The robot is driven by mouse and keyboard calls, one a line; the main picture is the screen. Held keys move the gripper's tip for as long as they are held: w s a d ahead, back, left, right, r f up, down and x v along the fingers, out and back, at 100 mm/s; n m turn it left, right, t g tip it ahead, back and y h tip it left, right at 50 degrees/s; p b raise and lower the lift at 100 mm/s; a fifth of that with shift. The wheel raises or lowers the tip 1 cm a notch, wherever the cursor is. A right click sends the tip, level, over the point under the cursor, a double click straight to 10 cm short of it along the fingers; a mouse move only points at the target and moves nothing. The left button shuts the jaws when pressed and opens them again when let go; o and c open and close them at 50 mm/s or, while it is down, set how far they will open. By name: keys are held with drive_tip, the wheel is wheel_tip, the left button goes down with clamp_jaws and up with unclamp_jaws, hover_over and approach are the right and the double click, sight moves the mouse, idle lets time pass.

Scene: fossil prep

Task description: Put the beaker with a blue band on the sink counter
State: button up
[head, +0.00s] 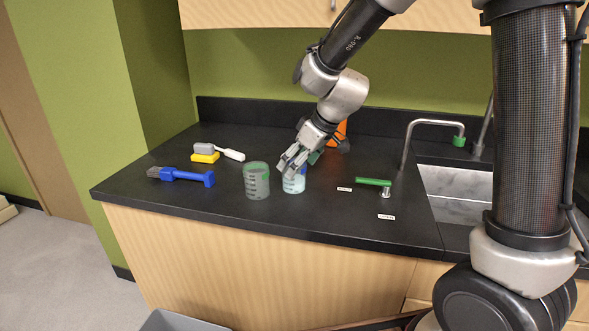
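The beaker with a blue band (293,185) is clear with a pale bluish look and is upright at the black sink counter (230,220), near its front edge. My gripper (292,170) is at its top, reaching down from the upper right, and covers much of its rim and band. I cannot tell whether the fingers are closed on it, or whether its base touches the counter.
A green-banded beaker (256,182) stands close on the left. A blue-handled brush (182,176), a yellow-and-grey block (205,153) and a white-handled tool (232,154) lie farther left. A green-handled valve (374,182), small labels, a faucet (408,140) and the sink (455,190) are right. An orange object (341,132) stands behind my gripper.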

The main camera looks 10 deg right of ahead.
drive_tip(key=v, duration=0.9)
drive_tip(key=s+d+r+m+h, duration=0.1)
drive_tip(key=s+d+m, duration=0.3)
drive_tip(key=s+d, duration=0.6)
drive_tip(key=s+d+r+m+h, duration=0.2)
drive_tip(key=s+d+m, duration=0.3)
drive_tip(key=s+d, duration=0.6)
drive_tip(key=s+h, duration=0.1)
drive_tip(key=s, duration=0.2)
drive_tip(key=shift+s+d, duration=0.2)
drive_tip(key=shift+r, duration=0.1)
